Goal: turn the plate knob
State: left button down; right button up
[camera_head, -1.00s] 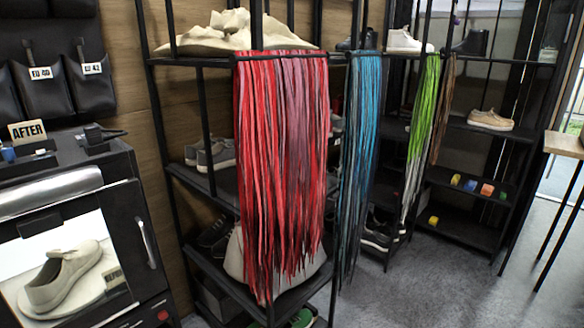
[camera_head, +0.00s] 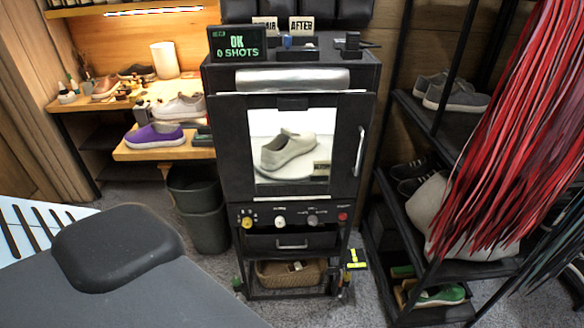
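A black photo cabinet (camera_head: 232,150) stands in the middle, facing me. Its window shows a beige sneaker (camera_head: 285,152) on a round white plate (camera_head: 265,172). A row of controls runs below the door: a yellow knob (camera_head: 247,222), a white knob (camera_head: 280,222), a grey knob (camera_head: 312,220) and a red button (camera_head: 343,216). Their labels are too small to read, so I cannot tell which is the plate knob. Neither of my grippers is in view.
A display (camera_head: 237,43) on the cabinet reads "OK 0 SHOTS". A bin (camera_head: 205,228) stands left of the cabinet, below a wooden bench (camera_head: 150,153) with shoes. A black shelf (camera_head: 405,235) and red laces (camera_head: 520,120) are at right. Grey carpet shows between.

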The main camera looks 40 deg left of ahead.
aim_at(279, 221)
jog(key=u, duration=1.2)
